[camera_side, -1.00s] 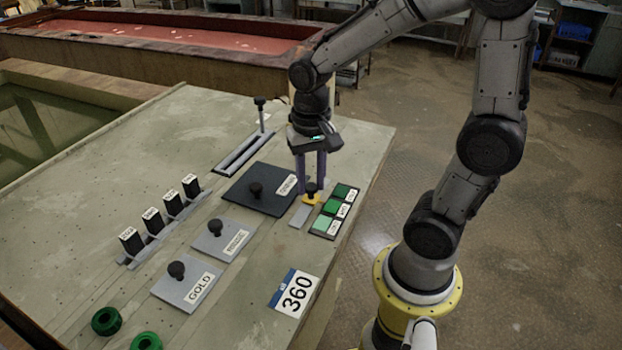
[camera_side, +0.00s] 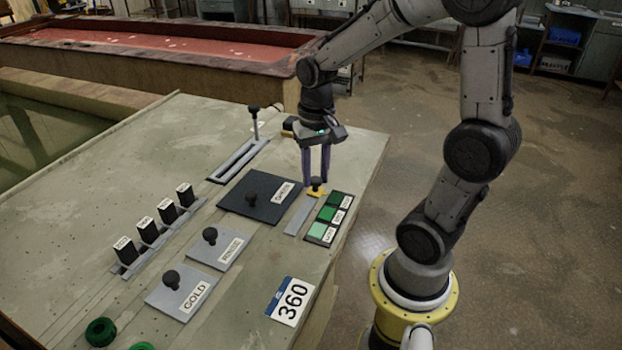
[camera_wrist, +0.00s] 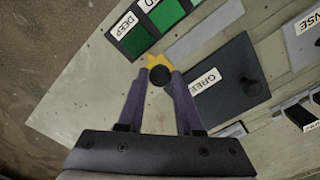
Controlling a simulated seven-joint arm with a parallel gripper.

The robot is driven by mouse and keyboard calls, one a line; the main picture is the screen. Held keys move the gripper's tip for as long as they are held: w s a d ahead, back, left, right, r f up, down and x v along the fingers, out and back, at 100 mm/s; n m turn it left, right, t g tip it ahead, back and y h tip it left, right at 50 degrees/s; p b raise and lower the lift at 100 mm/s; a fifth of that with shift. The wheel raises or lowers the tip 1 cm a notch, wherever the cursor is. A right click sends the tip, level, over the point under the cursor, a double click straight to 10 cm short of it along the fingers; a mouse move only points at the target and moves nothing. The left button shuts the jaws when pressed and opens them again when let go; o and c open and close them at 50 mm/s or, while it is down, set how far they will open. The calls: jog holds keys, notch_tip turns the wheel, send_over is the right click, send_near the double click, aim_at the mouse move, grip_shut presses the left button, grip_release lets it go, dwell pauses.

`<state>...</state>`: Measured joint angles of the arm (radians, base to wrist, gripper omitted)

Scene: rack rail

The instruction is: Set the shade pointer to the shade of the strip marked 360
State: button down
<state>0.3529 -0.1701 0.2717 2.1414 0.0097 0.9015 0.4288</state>
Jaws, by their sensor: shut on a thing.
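The shade pointer is a yellow slider (camera_side: 316,194) with a black knob (camera_side: 316,182), at the far end of its grey track (camera_side: 298,217). It sits beside the darkest green patch of the shade card (camera_side: 327,215), which runs from light near to dark far. In the wrist view, the yellow pointer (camera_wrist: 154,61) lies by the patch labelled DEEP (camera_wrist: 130,38). My gripper (camera_side: 315,180) is shut on the knob, whose black top (camera_wrist: 160,76) shows between the fingertips. The strip marked 360 (camera_side: 291,302), white with a blue edge, lies at the table's near right.
A dark plate with a knob (camera_side: 260,197) lies left of the track. Grey knobbed plates, GOLD (camera_side: 183,291) and another (camera_side: 217,249), lie nearer. A slotted lever (camera_side: 240,158) stands behind; several black labelled blocks (camera_side: 146,230) stand left. Green rings (camera_side: 100,332) lie in front.

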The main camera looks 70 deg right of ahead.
aim_at(316, 178)
jog(key=shift+d, duration=0.25)
jog(key=c, duration=0.9)
grip_release()
jog(key=o, duration=0.3)
notch_tip(316, 178, up, 14)
jog(key=shift+f, duration=0.1)
jog(key=shift+a, duration=0.1)
